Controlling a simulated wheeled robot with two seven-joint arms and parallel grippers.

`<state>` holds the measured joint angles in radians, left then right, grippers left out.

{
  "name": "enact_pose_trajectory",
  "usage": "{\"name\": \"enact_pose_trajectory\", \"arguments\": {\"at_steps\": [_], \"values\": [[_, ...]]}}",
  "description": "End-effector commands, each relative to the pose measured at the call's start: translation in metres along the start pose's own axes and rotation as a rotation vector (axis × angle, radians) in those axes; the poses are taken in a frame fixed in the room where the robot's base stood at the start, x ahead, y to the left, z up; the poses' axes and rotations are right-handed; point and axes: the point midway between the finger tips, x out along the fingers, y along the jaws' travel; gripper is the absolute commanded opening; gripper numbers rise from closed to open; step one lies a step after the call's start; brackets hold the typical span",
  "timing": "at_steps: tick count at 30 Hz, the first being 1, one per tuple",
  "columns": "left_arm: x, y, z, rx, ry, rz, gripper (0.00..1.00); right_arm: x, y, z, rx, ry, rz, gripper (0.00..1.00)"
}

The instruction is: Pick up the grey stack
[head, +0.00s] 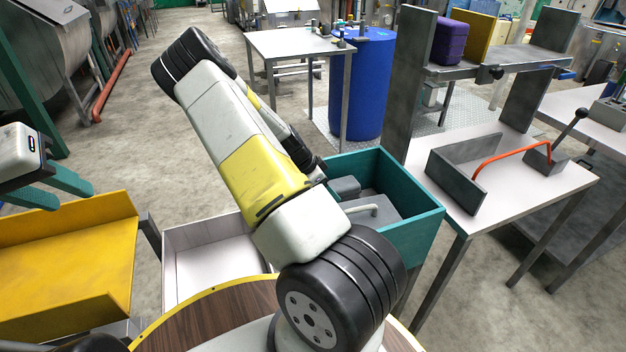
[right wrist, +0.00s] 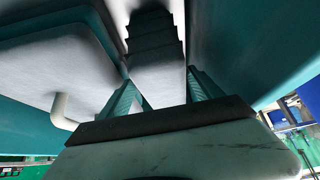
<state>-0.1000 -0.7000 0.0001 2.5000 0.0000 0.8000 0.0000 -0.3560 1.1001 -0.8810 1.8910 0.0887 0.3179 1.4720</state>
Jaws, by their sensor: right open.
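The grey stack (right wrist: 155,50), a stepped grey piece, shows in the right wrist view inside a teal bin. My right gripper (right wrist: 165,95) is open, with one teal finger on either side of the stack's near end; I cannot tell whether they touch it. The teal bin (head: 424,222) also shows in the head view, where my right arm hides part of it and the right gripper. A small grey block (head: 345,187) in the bin may be the stack. My left gripper (head: 58,190) is open and empty at the left edge.
A pale grey box with a bent handle (head: 372,209) lies beside the stack in the bin. A yellow tray (head: 70,265) and a white tray (head: 205,262) stand left. A table with a red-handled tool (head: 520,150) stands right, a blue barrel (head: 360,85) behind.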

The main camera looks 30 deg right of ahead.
Motion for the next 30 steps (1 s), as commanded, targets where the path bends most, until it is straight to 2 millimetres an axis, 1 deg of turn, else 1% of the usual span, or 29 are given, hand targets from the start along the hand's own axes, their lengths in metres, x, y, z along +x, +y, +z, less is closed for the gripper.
{"name": "enact_pose_trajectory", "arguments": {"at_steps": [5, 9, 13, 17, 23, 24, 26, 30], "values": [[0.000, 0.000, 0.000, 0.000, 0.000, 0.000, 0.36, 0.013, 0.000, -0.001, 0.002, 0.000, 0.001, 0.75], [0.000, 0.000, 0.000, 0.000, 0.000, 0.000, 0.36, 0.034, -0.002, -0.004, 0.000, 0.000, 0.002, 0.75], [0.000, 0.000, 0.000, 0.000, 0.000, 0.000, 0.36, 0.051, -0.002, -0.004, 0.000, -0.001, 0.002, 0.75], [0.000, 0.000, 0.000, 0.000, 0.000, 0.000, 0.36, 0.058, -0.003, -0.004, 0.000, -0.001, -0.001, 0.75], [0.000, 0.000, 0.000, 0.000, 0.000, 0.000, 0.36, 0.058, -0.003, -0.004, 0.000, -0.001, -0.001, 0.75], [0.000, 0.000, 0.000, 0.000, 0.000, 0.000, 0.36, 0.058, -0.003, -0.004, 0.000, -0.001, -0.001, 0.67], [0.000, 0.000, 0.000, 0.000, 0.000, 0.000, 0.36, 0.057, -0.003, -0.004, 0.000, -0.001, -0.001, 0.55], [0.000, 0.000, 0.000, 0.000, 0.000, 0.000, 0.36, 0.057, -0.003, -0.004, 0.000, -0.001, -0.001, 0.27]]}}
